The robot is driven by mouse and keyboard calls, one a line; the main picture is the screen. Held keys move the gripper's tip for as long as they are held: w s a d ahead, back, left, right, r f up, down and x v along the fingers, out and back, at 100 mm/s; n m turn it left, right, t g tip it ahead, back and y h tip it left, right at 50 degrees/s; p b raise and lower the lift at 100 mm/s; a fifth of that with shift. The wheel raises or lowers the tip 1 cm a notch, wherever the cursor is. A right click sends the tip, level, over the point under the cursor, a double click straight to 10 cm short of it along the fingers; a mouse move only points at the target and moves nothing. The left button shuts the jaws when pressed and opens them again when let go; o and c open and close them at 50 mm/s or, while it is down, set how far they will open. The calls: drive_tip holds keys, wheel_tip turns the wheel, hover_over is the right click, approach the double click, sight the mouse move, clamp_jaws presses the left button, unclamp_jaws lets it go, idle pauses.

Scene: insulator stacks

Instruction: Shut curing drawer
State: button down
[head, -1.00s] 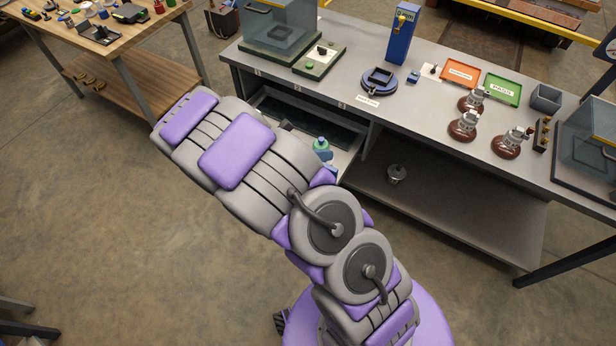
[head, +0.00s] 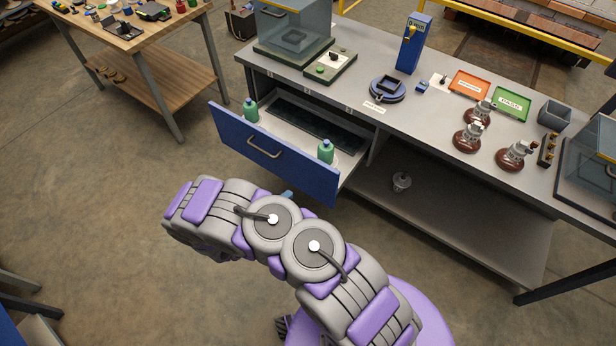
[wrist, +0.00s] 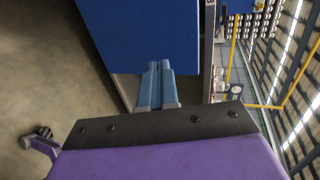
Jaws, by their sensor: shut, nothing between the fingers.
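The curing drawer (head: 235,145) has a blue front with a metal handle (head: 264,148) and stands pulled out from under the grey bench. Two green bottles stand in it, one at the left (head: 251,112) and one at the right (head: 326,152), with a dark panel between and behind them. My gripper (wrist: 160,66) is shut and empty in the wrist view, its fingers pointing at a blue panel (wrist: 140,35) that looks like the drawer front. I cannot tell whether they touch it. In the head view my arm hides most of the gripper, below the drawer front.
The grey bench (head: 350,70) carries a blue post (head: 414,42), an orange tray (head: 469,85), a green tray (head: 512,103) and brown insulators (head: 511,156). A lower shelf (head: 450,215) lies right of the drawer. A wooden table (head: 130,35) stands at upper left. The floor left of the drawer is clear.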

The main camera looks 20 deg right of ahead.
drive_tip(key=b, duration=0.3)
approach(313, 171)
drive_tip(key=x, duration=0.5)
drive_tip(key=shift+d+f, duration=0.15)
drive_tip(key=shift+f, duration=0.3)
drive_tip(key=shift+w+d+r+b, duration=0.1)
drive_tip(key=shift+w+d+b, duration=0.3)
drive_tip(key=shift+d, duration=0.05)
drive_tip(key=shift+w+a, duration=0.1)
